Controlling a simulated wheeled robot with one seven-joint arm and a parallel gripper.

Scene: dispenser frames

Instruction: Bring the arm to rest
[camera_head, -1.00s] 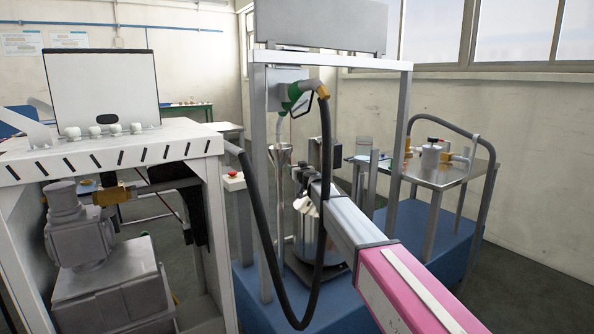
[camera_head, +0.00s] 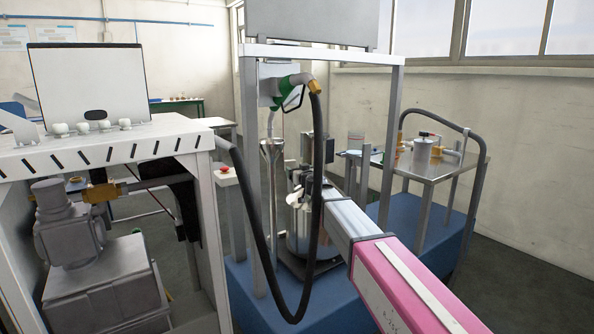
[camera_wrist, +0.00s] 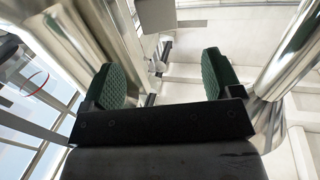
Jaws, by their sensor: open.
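My arm (camera_head: 352,222), white and pink, reaches from the lower right of the head view toward the dispenser frame (camera_head: 248,200). My gripper's end is partly hidden behind the black hose there. In the wrist view my gripper (camera_wrist: 162,75) is open, its two green pads wide apart with nothing between them. The green nozzle (camera_head: 285,88) hangs on the dispenser at the top of the hose (camera_head: 262,245). A metal canister (camera_head: 298,228) stands low on the blue base behind the arm and hose.
A white bench (camera_head: 90,145) with a grey machine (camera_head: 70,235) under it stands at left. A metal side table (camera_head: 440,166) with fittings stands at right, by a bent hose (camera_head: 484,180). Shiny metal columns (camera_wrist: 292,55) flank the gripper closely in the wrist view.

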